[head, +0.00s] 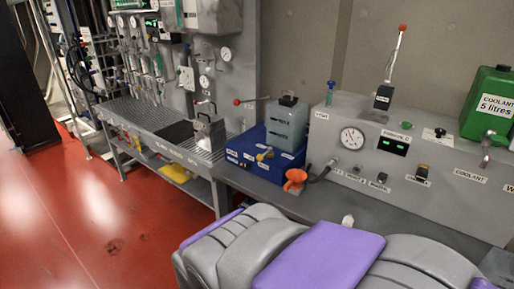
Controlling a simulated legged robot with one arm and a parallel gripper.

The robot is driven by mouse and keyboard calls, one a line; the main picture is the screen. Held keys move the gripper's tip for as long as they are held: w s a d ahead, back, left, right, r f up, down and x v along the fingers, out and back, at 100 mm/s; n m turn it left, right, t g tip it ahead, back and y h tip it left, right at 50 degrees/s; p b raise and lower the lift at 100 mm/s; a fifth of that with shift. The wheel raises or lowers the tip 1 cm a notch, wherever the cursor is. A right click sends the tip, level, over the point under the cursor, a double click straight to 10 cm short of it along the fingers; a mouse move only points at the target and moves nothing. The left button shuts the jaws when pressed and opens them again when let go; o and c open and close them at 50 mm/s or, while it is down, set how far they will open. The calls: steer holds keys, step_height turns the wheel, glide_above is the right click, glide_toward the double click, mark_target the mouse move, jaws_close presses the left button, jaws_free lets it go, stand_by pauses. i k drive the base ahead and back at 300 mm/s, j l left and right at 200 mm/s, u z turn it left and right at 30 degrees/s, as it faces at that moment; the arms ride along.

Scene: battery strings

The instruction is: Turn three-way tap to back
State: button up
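I cannot tell for certain which fitting is the three-way tap. An orange handle (295,178) sits at the front right of a blue box (262,150) on the bench, near the start of a dark hose. A small yellow fitting (265,155) is on the blue box's front. A lever with a red tip (250,100) sticks out behind the box. A metal tap (488,140) is on the right of the grey console. Grey and purple parts of my own body fill the bottom. My gripper's fingers do not show.
The grey console (340,180) has a round gauge (352,138), a green display (392,146) and an upright red-tipped lever (402,30). A green coolant can (488,102) stands on it. Open red floor (80,220) lies at left.

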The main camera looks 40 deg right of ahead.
mark_target(259, 157)
steer(key=l+z, duration=0.15)
steer(key=z, duration=0.25)
steer(key=l+z, duration=0.15)
steer(key=z, duration=0.2)
steer(key=l+z, duration=0.15)
steer(key=z, duration=0.25)
steer(key=i+j+z, duration=0.15)
steer(key=j, duration=0.2)
steer(key=i+j+z, duration=0.15)
steer(key=j, duration=0.2)
steer(key=i, duration=0.05)
